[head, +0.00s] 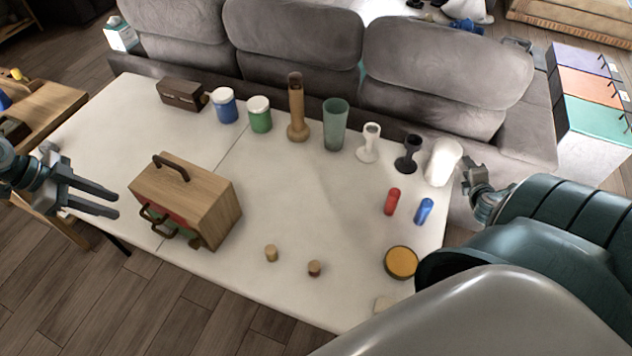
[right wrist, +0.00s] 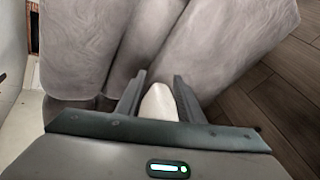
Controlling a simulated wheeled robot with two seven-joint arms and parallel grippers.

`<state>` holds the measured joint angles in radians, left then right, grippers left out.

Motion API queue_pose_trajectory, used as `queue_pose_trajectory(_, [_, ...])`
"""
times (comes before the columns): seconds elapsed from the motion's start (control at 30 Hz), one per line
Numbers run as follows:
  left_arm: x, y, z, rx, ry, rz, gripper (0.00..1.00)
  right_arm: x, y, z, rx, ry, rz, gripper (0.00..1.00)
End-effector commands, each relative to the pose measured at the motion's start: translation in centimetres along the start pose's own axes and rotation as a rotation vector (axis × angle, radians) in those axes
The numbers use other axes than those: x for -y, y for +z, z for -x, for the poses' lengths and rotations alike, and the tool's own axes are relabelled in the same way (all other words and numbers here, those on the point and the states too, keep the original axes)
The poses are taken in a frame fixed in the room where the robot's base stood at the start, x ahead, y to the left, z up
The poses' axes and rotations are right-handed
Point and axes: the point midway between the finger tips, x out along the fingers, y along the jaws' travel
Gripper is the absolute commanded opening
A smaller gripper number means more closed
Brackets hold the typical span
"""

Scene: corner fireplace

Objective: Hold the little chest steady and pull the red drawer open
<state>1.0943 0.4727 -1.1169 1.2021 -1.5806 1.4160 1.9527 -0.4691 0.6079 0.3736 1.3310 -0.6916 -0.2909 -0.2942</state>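The little wooden chest (head: 212,208) stands at the left front of the white table, with a dark handle (head: 171,166) on top. Its front faces down-left, with a red drawer (head: 172,214) and a green part below it; dark bow handles partly cover both. My left gripper (head: 116,204) is open and empty, left of the chest and apart from it. My right gripper (head: 468,172) is at the table's right end, far from the chest. Its fingers stand apart in the right wrist view (right wrist: 158,80), with a pale rounded thing (right wrist: 158,104) between them; I cannot tell whether they grip it.
Along the back of the table (head: 320,235) stand a dark box (head: 181,95), lidded jars, a wooden bottle (head: 297,115), a green tumbler (head: 335,128), goblets and a white object (head: 441,163). Small items and a yellow-topped tin (head: 401,262) lie at front right. A sofa (head: 290,40) stands behind.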

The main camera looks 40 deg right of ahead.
Motion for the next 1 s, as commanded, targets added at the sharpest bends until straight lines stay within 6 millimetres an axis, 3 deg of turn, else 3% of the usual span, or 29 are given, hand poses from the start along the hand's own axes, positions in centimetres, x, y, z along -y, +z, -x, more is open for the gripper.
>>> queue_pose_trajectory(0.1, [0.0,0.0,0.0,0.0,0.0,0.0,0.31,-6.1,0.8,-0.6,0.008,0.101,0.09,0.34])
queue_pose_trajectory(0.43, [0.0,0.0,0.0,0.0,0.0,0.0,0.31,-22.3,1.6,0.2,0.06,0.383,0.356,0.34])
queue_pose_trajectory(0.57, [0.0,0.0,0.0,0.0,0.0,0.0,0.31,-28.5,1.0,1.6,0.087,0.499,0.475,0.34])
queue_pose_trajectory(0.6, [0.0,0.0,0.0,0.0,0.0,0.0,0.31,-30.0,-0.2,2.2,0.082,0.535,0.523,0.34])
queue_pose_trajectory(0.67, [0.0,0.0,0.0,0.0,0.0,0.0,0.31,-30.4,-3.1,2.9,0.048,0.568,0.592,0.34])
queue_pose_trajectory(1.0, [0.0,0.0,0.0,0.0,0.0,0.0,0.31,-25.9,-19.1,6.5,-0.198,0.664,0.821,0.34])
